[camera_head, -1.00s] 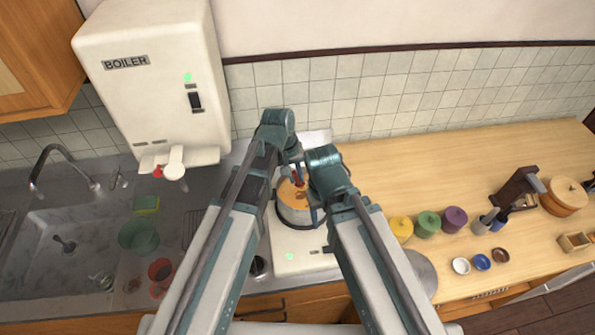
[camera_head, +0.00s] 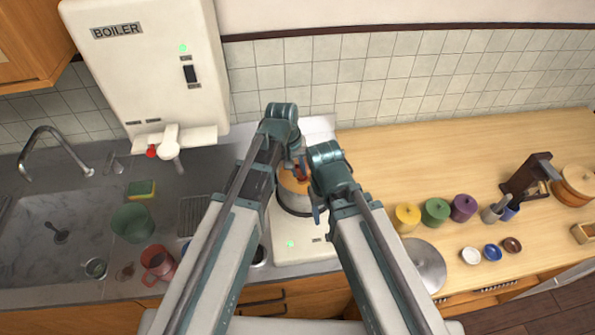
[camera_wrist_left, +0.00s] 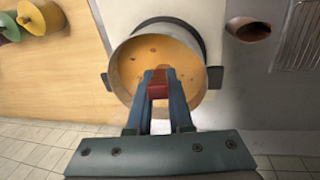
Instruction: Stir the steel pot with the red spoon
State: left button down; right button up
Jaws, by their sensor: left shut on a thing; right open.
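The steel pot (camera_head: 294,202) holds orange-brown soup and stands on the white stove (camera_head: 300,257), partly hidden by my arms. The left wrist view shows its round rim (camera_wrist_left: 118,72) and two dark side handles. My left gripper (camera_head: 297,168) is over the pot, shut on the red spoon (camera_head: 303,171). The spoon's red handle shows between the fingertips in the wrist view (camera_wrist_left: 158,84); its lower end is hidden. My right gripper (camera_head: 319,212) is open beside the pot's right side; whether it touches the pot I cannot tell.
The sink, with a green bowl (camera_head: 132,223) and a red cup (camera_head: 157,263) beside it, is at left under the boiler (camera_head: 145,75). Yellow, green and purple canisters (camera_head: 436,211) and a metal lid (camera_head: 425,265) are at right. The wooden counter behind them is clear.

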pick_arm(q)
jog(key=shift+w+d+f+b, duration=0.15)
jog(key=shift+w+f+b, duration=0.25)
jog(key=shift+f+b, duration=0.6)
jog(key=shift+w+d+f+b, duration=0.1)
jog(key=shift+w+f+b, duration=0.3)
jog(key=shift+f+b, duration=0.65)
jog(key=shift+w+d+f+b, duration=0.15)
jog(key=shift+w+f+b, duration=0.25)
jog(key=shift+f+b, duration=0.6)
